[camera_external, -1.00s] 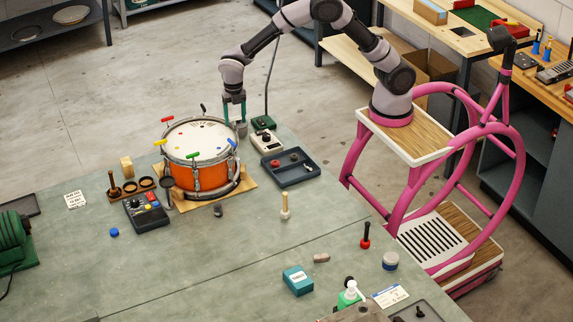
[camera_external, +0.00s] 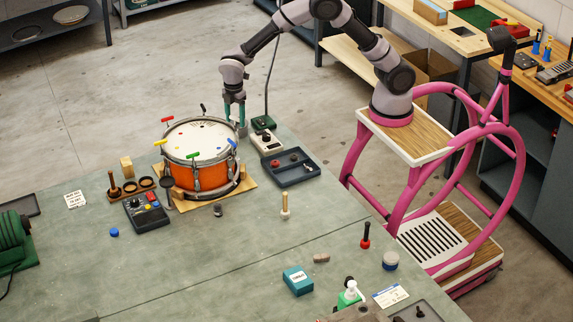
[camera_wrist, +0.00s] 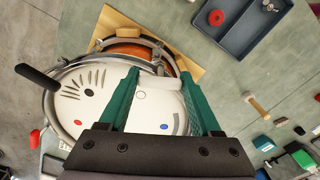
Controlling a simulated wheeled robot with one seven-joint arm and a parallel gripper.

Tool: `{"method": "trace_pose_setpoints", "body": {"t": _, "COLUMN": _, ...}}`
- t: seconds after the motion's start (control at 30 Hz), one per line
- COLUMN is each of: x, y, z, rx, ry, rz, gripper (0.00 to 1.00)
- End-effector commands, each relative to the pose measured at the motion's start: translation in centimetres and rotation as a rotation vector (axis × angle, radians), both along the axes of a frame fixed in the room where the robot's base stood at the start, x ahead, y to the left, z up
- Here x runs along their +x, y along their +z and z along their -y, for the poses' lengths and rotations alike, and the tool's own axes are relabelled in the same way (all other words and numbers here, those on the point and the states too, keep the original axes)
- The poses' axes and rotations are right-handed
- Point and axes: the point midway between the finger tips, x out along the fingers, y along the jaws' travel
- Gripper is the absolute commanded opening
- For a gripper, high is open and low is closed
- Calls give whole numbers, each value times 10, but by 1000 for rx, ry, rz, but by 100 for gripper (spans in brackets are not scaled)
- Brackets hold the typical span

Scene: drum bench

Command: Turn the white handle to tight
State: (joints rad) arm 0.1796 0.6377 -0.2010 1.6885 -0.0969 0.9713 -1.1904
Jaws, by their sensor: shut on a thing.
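The drum (camera_external: 198,160) has an orange shell and a white head and stands on a wooden board on the bench. Colored handles stand around its rim, among them a green one (camera_external: 193,155) and a yellow one (camera_external: 160,142). My gripper (camera_external: 236,124) points down at the drum's far right rim. In the wrist view its teal fingers (camera_wrist: 160,73) straddle a pale bar, the white handle (camera_wrist: 152,61), at the rim, shut on it. In the external view the fingers largely hide this handle. A white dot (camera_wrist: 140,95) marks the head nearby.
A dark tray (camera_external: 290,167) with red and grey parts lies right of the drum. A black handle (camera_wrist: 37,77) sticks out beyond the rim in the wrist view. A control box (camera_external: 146,212) stands left of the drum.

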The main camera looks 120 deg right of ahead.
Motion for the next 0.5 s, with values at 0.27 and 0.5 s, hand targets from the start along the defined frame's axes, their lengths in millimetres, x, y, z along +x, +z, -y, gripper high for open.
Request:
{"method": "trace_pose_setpoints", "body": {"t": 0.27, "x": 1, "y": 1, "z": 0, "rx": -1, "ry": -263, "rz": 4, "gripper": 9}}
{"method": "trace_pose_setpoints", "body": {"t": 0.5, "x": 1, "y": 1, "z": 0, "rx": 0, "ry": -491, "rz": 4, "gripper": 9}}
